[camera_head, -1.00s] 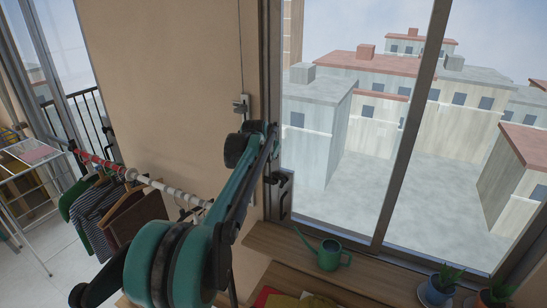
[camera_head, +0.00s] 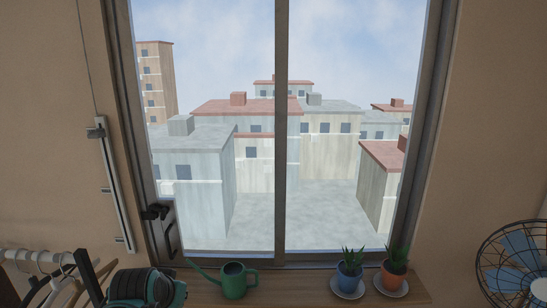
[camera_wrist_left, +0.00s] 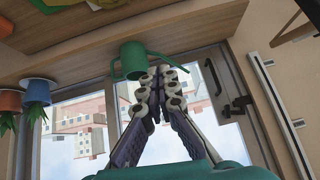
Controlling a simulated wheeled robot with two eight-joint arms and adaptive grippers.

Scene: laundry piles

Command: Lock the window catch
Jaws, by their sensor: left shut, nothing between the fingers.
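The window catch (camera_head: 155,212) is a small dark fitting on the left side of the window frame, above a dark looped handle (camera_head: 171,240). In the left wrist view, which is upside down, the catch (camera_wrist_left: 238,106) and handle (camera_wrist_left: 212,76) are right of my left gripper (camera_wrist_left: 160,72), apart from it. The gripper's fingers are together and empty, overlapping the green watering can (camera_wrist_left: 133,58) in that picture; I cannot tell whether they touch it. In the head view only part of my left arm shows at the bottom left. My right gripper is not in view.
The watering can (camera_head: 234,281) stands on the wooden sill (camera_head: 270,288). A blue pot (camera_head: 349,277) and an orange pot (camera_head: 392,275) are further right. A fan (camera_head: 515,265) is at the right edge, a clothes rail with hangers (camera_head: 45,258) at the left.

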